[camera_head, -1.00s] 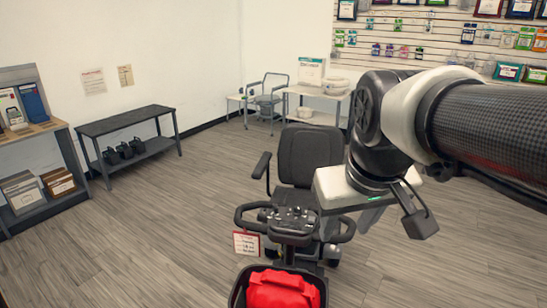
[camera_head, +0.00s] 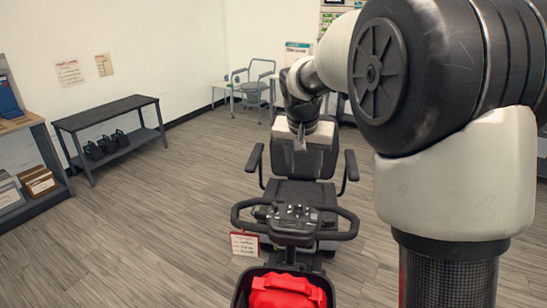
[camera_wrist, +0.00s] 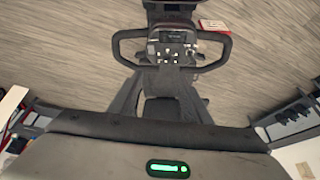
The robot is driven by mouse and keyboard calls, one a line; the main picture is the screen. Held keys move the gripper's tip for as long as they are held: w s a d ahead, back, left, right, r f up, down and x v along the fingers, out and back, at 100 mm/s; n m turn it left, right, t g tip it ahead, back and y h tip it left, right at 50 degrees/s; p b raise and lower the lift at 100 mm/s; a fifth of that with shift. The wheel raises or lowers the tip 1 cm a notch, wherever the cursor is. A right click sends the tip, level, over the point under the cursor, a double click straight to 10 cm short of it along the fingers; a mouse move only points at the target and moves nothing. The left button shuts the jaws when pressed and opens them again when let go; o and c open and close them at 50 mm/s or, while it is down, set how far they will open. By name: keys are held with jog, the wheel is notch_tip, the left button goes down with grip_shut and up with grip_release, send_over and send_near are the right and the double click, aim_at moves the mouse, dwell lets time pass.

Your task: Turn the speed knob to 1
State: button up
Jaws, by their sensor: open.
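The black scooter's control console (camera_head: 293,215) stands between its looped handlebars, low centre in the head view. The console also shows at the top of the wrist view (camera_wrist: 170,53), seen from above and far off. My gripper (camera_head: 300,145) hangs over the seat back in the head view, behind and above the console, touching no control. It is open and empty; its fingers are small and partly hidden there.
The scooter's seat (camera_head: 300,192) with two armrests lies behind the console. A dark bench (camera_head: 110,112) stands left. The floor between is clear.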

send_near(298, 205)
jog(key=shift+m+h, duration=0.4)
jog(key=x, duration=0.8)
jog(key=shift+w+a+f, duration=0.2)
jog(key=shift+w+f, duration=0.1)
jog(key=shift+f, duration=0.05)
jog(key=c, duration=1)
